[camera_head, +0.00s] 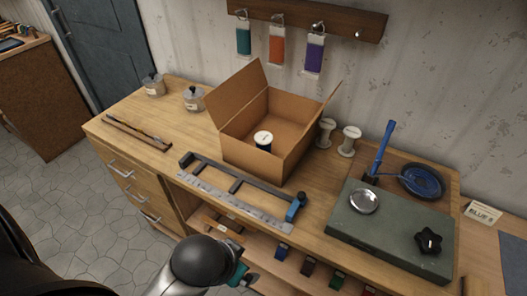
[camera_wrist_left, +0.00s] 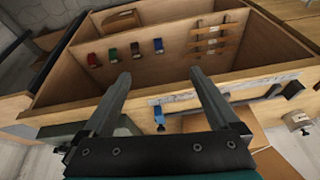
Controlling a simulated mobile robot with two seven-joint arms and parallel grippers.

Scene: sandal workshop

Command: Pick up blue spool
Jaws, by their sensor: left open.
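The blue spool (camera_head: 264,146) stands upright inside an open cardboard box (camera_head: 240,151) on the workbench. Its white top flange and a band of dark blue thread show above the box's front wall; its lower part is hidden. My left gripper (camera_wrist_left: 160,74) is open and empty in the left wrist view, its two fingers spread towards the shelf under the bench top. In the head view my left arm comes in at the bottom, in front of the bench, well apart from the box. I cannot make out the spool in the wrist view. My right gripper is not in view.
A long metal ruler fixture (camera_head: 236,201) with a blue handle lies in front of the box. Two pale spools (camera_head: 348,141) stand right of it. A grey-green slab (camera_head: 388,232) fills the bench's right. Two lidded jars (camera_head: 194,99) stand at left. Box flaps stand open.

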